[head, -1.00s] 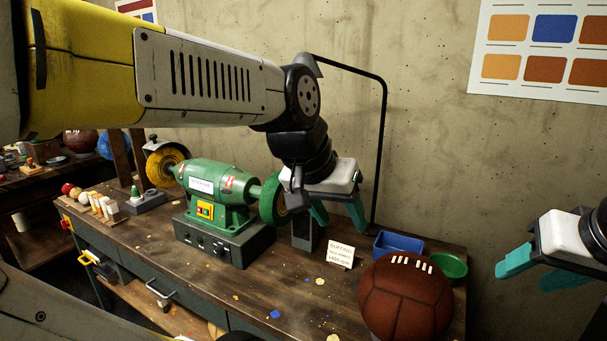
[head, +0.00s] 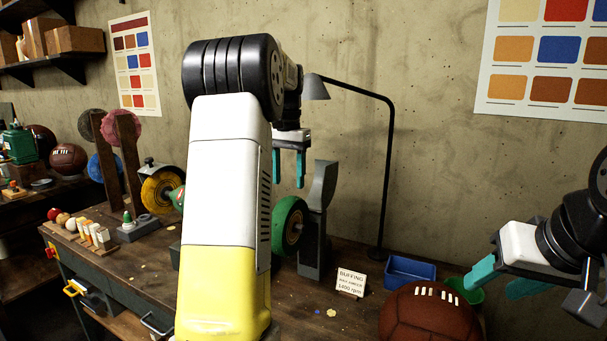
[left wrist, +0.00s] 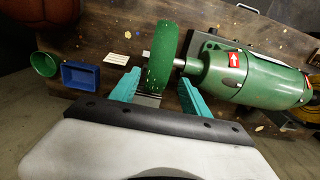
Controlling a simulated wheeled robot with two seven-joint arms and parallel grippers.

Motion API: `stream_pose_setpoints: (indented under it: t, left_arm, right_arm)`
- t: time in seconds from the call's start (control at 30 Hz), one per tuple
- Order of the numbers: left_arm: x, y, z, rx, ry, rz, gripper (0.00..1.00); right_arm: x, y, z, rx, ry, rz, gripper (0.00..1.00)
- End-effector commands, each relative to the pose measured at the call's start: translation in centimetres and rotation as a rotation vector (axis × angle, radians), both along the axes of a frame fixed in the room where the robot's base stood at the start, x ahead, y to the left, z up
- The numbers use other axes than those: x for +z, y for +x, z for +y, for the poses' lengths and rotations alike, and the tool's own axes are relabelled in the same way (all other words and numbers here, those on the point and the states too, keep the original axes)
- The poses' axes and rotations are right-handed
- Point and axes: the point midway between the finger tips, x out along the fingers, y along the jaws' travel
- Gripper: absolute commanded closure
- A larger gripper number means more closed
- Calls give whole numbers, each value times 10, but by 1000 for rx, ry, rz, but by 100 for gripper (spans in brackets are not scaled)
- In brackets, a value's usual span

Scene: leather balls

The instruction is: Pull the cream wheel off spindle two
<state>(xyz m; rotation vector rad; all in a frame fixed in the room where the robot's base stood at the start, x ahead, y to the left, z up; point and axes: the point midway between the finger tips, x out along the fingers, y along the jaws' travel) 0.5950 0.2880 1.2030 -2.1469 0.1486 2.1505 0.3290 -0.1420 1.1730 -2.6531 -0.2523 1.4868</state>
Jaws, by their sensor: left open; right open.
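A bench grinder's right spindle carries a dark green wheel (head: 290,226), and its left spindle carries a yellow wheel (head: 160,191). I cannot make out a cream wheel. My left gripper (head: 289,184) is open and empty, pointing down just above the green wheel. In the left wrist view the green wheel (left wrist: 162,58) lines up between its teal fingers (left wrist: 156,92), with no visible contact. The green motor body (left wrist: 245,72) is to the right there; in the head view my left arm hides most of it.
A brown leather ball (head: 430,312), blue tray (head: 409,270) and green bowl (head: 466,290) stand at the right. A buffing card (head: 350,281) and grey upright (head: 318,220) are near the wheel. A black lamp (head: 388,160) rises behind. Other wheels (head: 121,128) hang on a wooden rack.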

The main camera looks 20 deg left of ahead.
Motion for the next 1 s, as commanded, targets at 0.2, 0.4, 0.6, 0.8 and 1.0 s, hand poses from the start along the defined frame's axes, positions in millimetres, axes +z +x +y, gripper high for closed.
stream_pose_setpoints:
  t: [0.2,0.4,0.6,0.8,1.0]
  left_arm:
    - [-32,-1,-1,0,-1,3,45]
    - [-59,-1,-1,-1,-1,1,45]
    - [-71,-1,-1,0,0,0,45]
    - [-72,-1,-1,0,0,-2,45]
    - [-72,-1,-1,0,0,-2,73]
  right_arm:
    - [0,0,0,0,0,0,51]
    - [0,0,0,0,0,0,51]
    - [0,0,0,0,0,0,51]
    - [0,0,0,0,0,0,51]
    - [0,0,0,0,0,0,51]
